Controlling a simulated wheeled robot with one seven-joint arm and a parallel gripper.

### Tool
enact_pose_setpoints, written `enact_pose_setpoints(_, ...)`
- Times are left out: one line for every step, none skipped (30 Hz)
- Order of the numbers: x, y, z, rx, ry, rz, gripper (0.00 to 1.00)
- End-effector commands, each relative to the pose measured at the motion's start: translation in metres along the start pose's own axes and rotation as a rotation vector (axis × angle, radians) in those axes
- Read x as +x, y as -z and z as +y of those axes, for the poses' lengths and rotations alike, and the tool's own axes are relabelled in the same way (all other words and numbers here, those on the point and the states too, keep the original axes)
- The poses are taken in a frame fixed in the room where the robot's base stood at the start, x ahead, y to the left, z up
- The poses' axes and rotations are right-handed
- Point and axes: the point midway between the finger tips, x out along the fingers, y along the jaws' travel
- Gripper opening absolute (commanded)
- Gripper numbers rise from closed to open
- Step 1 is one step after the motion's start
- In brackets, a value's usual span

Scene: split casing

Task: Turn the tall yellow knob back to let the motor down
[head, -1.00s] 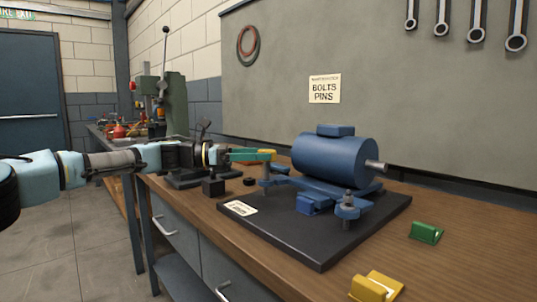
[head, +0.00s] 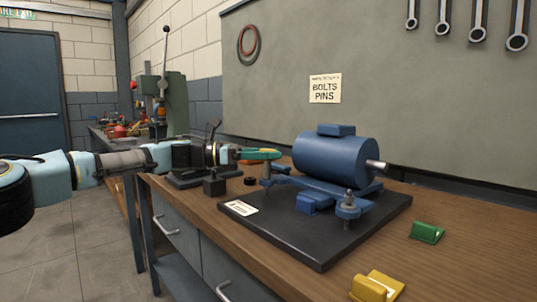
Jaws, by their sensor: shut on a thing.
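The blue motor (head: 335,157) lies on a blue carrier plate (head: 310,185) above a black base plate (head: 320,250). The tall yellow knob (head: 270,153) stands on a grey post at the left end of the carrier, and only a little of its yellow shows. My gripper (head: 264,155) reaches in from the left at the knob's height, with its teal fingers shut around the knob and hiding most of it. A second post with a blue collar and a grey nut (head: 348,203) stands at the carrier's front right.
A green bracket (head: 427,232) and a yellow bracket (head: 377,287) lie on the wooden bench right of the base plate. A small black block (head: 214,186) and a black ring (head: 250,181) sit left of it, near my arm.

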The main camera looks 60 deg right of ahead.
Motion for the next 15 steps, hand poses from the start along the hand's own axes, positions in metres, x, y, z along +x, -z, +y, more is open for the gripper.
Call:
enact_pose_setpoints(-0.0001,0.0001,-0.0001,0.0,0.001,0.0,0.34)
enact_pose_setpoints(-0.0001,0.0001,-0.0002,0.0,0.001,0.0,0.31)
enact_pose_setpoints(-0.0001,0.0001,-0.0002,0.0,0.001,0.0,0.26)
enact_pose_setpoints(-0.0001,0.0001,-0.0002,0.0,0.001,0.0,0.23)
enact_pose_setpoints(-0.0001,0.0001,-0.0002,0.0,0.001,0.0,0.2)
enact_pose_setpoints(-0.0001,0.0001,-0.0002,0.0,0.001,0.0,0.15)
enact_pose_setpoints(-0.0001,0.0001,-0.0002,0.0,0.001,0.0,0.12)
enact_pose_setpoints(-0.0001,0.0001,-0.0002,0.0,0.001,0.0,0.08)
enact_pose_setpoints(-0.0001,0.0001,-0.0002,0.0,0.001,0.0,0.04)
enact_pose_setpoints(-0.0001,0.0001,-0.0002,0.0,0.001,0.0,0.04)
enact_pose_setpoints(-0.0002,0.0001,-0.0002,0.0,0.0,0.0,0.04)
enact_pose_setpoints(-0.0002,0.0002,-0.0002,0.0,-0.001,0.0,0.04)
enact_pose_setpoints(-0.0003,0.0003,-0.0002,0.0,-0.003,0.001,0.04)
enact_pose_setpoints(-0.0004,0.0003,-0.0002,0.001,-0.006,0.001,0.04)
enact_pose_setpoints(-0.0005,0.0005,0.0,0.001,-0.012,0.001,0.04)
